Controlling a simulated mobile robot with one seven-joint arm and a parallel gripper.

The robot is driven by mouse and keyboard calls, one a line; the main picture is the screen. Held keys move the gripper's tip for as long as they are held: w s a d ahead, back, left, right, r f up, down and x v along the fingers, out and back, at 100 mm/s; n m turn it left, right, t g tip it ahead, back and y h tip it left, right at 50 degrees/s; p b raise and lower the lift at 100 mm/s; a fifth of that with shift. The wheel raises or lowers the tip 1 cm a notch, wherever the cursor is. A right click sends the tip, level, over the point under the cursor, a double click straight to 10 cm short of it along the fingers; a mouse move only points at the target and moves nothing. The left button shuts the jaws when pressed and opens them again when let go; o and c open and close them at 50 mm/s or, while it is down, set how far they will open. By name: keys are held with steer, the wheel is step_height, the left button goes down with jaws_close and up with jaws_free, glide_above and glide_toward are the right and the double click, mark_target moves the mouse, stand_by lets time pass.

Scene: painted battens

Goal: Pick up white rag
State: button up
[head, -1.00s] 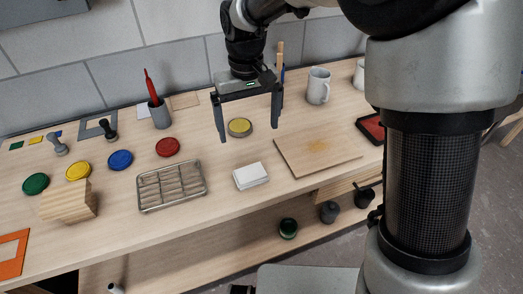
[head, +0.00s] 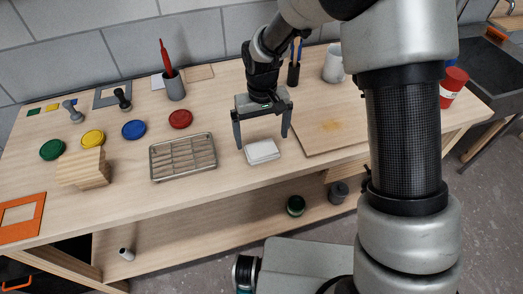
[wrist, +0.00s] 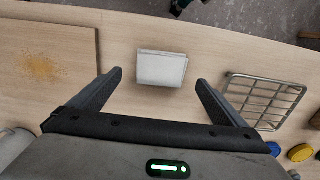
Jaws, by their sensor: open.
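The white rag (head: 262,151) is a small folded white block lying on the wooden bench, between the wire rack and the wooden board. It also shows in the wrist view (wrist: 162,69), flat and whole, ahead of the fingertips and roughly centred between them. My gripper (head: 263,142) is open and empty, its two fingers pointing down close to the rag, one toward each side. In the wrist view my gripper (wrist: 158,78) has its fingers apart, with bare bench between them. I cannot tell the exact height of the fingertips above the bench.
A metal wire rack (head: 183,157) lies left of the rag. A wooden board (head: 325,130) with an orange-yellow stain lies to its right. Coloured lids, including a red one (head: 180,119), and a wooden block (head: 84,169) are further left. The bench's front edge is near the rag.

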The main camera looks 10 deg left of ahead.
mark_target(261, 149)
step_height(261, 149, down, 4)
steer(key=shift+s+f, duration=0.1)
steer(key=shift+f, duration=0.1)
steer(key=shift+c, duration=0.4)
steer(key=c, duration=1)
steer(key=shift+c, duration=0.2)
steer(key=shift+r, duration=0.1)
step_height(261, 149, up, 10)
